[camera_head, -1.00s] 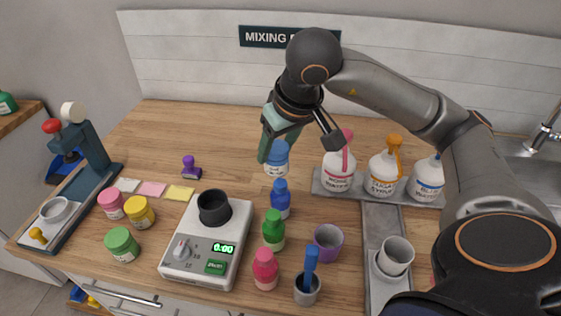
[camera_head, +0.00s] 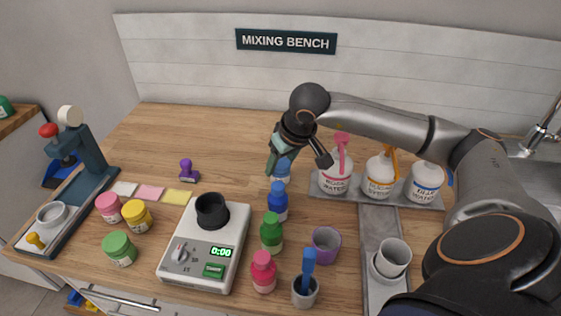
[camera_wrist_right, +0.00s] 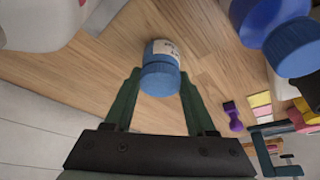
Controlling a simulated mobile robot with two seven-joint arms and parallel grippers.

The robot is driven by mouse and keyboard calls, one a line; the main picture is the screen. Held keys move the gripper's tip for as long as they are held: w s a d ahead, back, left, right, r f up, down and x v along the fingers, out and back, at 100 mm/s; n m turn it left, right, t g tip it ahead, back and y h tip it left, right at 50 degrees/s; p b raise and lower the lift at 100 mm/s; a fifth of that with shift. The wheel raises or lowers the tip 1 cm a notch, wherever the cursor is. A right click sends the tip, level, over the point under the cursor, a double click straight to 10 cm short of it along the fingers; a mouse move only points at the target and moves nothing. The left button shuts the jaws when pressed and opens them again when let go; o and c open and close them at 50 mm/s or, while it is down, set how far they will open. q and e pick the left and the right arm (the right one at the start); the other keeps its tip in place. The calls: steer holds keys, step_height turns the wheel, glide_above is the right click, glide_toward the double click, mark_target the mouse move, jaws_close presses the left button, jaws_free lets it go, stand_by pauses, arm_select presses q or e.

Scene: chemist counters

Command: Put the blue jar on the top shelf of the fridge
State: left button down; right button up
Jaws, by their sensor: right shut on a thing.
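The blue jar (camera_head: 282,172), with a blue lid and white label, is at the back middle of the wooden counter, behind a blue bottle (camera_head: 277,203). My right gripper (camera_head: 283,160) reaches down to it from above and is shut on it. In the right wrist view the jar (camera_wrist_right: 161,70) sits between the two green fingers of the gripper (camera_wrist_right: 160,85), touching them near the lid. The jar looks upright and appears to stand on the counter. The fingers partly hide it in the head view. The fridge and my left gripper are not in view.
Wash bottles (camera_head: 336,175) stand on a grey tray just right of the jar. Green (camera_head: 271,234) and pink (camera_head: 263,272) bottles, a purple cup (camera_head: 326,243) and a scale (camera_head: 205,245) are in front. The counter's back left is clear.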

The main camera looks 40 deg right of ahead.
steer(key=shift+f, duration=0.1)
steer(key=o, duration=0.9)
steer(key=shift+f, duration=0.1)
steer(key=o, duration=0.5)
steer(key=shift+c, duration=0.2)
